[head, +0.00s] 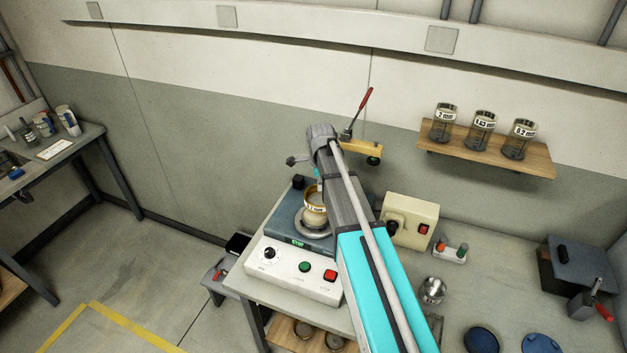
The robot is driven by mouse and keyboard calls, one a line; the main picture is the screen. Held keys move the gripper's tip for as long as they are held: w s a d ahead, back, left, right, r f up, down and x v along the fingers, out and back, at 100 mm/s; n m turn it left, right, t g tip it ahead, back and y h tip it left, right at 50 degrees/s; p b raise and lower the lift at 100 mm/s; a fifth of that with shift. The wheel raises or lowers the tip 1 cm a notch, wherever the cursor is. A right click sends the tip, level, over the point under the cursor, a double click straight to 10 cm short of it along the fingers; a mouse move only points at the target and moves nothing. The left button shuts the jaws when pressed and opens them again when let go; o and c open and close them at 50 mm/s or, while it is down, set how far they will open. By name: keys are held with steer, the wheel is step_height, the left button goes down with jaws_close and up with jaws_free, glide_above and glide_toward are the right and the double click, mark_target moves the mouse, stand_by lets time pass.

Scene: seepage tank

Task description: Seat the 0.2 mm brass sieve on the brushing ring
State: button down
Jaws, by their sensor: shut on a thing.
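The brass sieve (315,208), a small gold-coloured cup with a white label too small to read surely, is upright over the round grey seat (301,229) of the bench machine. I cannot tell whether it touches the seat or hangs just above it. My gripper (319,184) is mostly hidden by my arm; it points down at the sieve's rim and is shut on it. I cannot pick out the brushing ring with certainty.
The machine's white control panel (293,272) has a dial and green and red buttons. A beige box (409,220) stands at right. A yellow bracket (362,150) with a red-handled lever is behind my arm. Labelled glass jars (482,132) stand on a wooden wall shelf (488,150).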

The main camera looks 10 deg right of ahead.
steer(key=s+r+p, duration=0.4)
steer(key=s, duration=0.5)
steer(key=shift+s+d+r, duration=0.35)
steer(key=shift+d+r, duration=0.05)
steer(key=shift+f, duration=0.1)
step_height(320, 180, down, 14)
steer(key=b, duration=1.4)
steer(key=shift+s, duration=0.2)
